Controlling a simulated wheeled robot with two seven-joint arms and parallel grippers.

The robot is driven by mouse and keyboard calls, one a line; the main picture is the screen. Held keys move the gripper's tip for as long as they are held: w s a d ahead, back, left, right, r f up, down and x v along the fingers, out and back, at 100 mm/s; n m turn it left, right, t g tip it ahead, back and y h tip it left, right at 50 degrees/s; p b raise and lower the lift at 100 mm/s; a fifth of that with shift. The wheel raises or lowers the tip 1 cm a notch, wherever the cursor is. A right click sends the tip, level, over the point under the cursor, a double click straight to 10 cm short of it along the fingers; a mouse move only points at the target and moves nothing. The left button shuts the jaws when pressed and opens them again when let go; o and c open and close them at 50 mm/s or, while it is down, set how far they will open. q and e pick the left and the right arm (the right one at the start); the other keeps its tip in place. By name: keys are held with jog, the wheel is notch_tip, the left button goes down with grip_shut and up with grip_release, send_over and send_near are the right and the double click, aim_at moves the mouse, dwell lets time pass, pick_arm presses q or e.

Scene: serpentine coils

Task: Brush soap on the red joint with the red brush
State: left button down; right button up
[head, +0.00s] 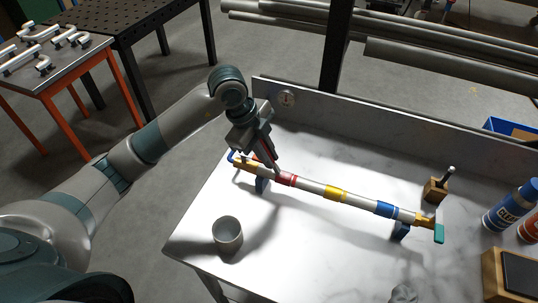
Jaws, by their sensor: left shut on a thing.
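A pipe lies across blue supports on the white table, with a red joint (287,179) near its left end, a yellow joint (336,193) in the middle and a blue joint (386,209) toward the right. My left gripper (266,154) is above the pipe's left part, just left of the red joint. It is shut on a thin red thing that looks like the red brush (270,151), pointing down toward the pipe. The brush's tip is close to the red joint; I cannot tell whether they touch. My right gripper is not in view.
A grey cup (227,236) stands at the table's front left. A wooden block (435,191) with a dark-handled tool stands behind the pipe's right end. Blue (509,208) and orange (529,227) bottles stand at right. A low wall (390,117) closes the back edge.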

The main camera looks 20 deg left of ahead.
pick_arm(q)
jog(key=shift+d, duration=0.2)
jog(key=shift+d, duration=0.55)
dwell(0.4)
jog(key=shift+d, duration=0.65)
jog(key=shift+s+p, duration=0.1)
jog(key=shift+p, duration=0.2)
jog(key=shift+d, duration=0.7)
jog(key=shift+a, duration=0.25)
jog(key=shift+a, duration=0.5)
